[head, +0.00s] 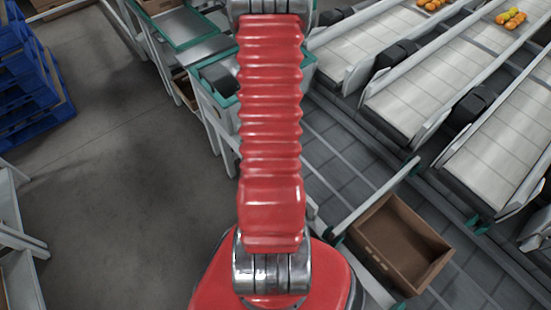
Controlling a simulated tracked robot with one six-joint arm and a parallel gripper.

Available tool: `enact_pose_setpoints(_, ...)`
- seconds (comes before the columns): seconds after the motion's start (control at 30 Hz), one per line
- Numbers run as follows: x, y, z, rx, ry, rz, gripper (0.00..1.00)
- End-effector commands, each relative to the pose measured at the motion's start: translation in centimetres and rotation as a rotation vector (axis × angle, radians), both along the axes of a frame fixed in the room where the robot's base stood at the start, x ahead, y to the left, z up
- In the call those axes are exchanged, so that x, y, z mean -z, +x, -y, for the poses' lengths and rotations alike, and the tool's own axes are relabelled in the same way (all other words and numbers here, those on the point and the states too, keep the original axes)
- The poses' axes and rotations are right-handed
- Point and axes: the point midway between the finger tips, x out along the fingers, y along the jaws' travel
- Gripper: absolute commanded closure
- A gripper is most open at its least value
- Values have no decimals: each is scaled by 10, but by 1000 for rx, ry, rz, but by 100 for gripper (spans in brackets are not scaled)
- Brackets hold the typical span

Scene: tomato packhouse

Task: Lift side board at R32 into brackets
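My gripper is not in view; my red ribbed arm fills the middle of the picture and hides what lies behind it. I see no readable R32 label. A pale narrow board or rail (384,192) runs slantwise along the upper left side of an empty brown cardboard box (428,236), at the lower right. I cannot tell whether it is the side board of the task. Small dark green fittings sit near its ends. I cannot tell whether these are brackets.
Green-rimmed workstations (181,28) stand at the top. Blue stacked pallets (30,90) and a white frame (22,238) line the left. The grey floor (110,180) between is clear.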

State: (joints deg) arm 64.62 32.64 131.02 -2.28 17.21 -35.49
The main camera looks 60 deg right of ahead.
Motion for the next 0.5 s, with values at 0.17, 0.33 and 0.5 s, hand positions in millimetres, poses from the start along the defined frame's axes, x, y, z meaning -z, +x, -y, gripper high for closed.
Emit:
enact_pose_setpoints(0.17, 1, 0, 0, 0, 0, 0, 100)
enact_pose_setpoints(0.33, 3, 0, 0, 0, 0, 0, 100)
enact_pose_setpoints(0.5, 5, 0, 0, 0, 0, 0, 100)
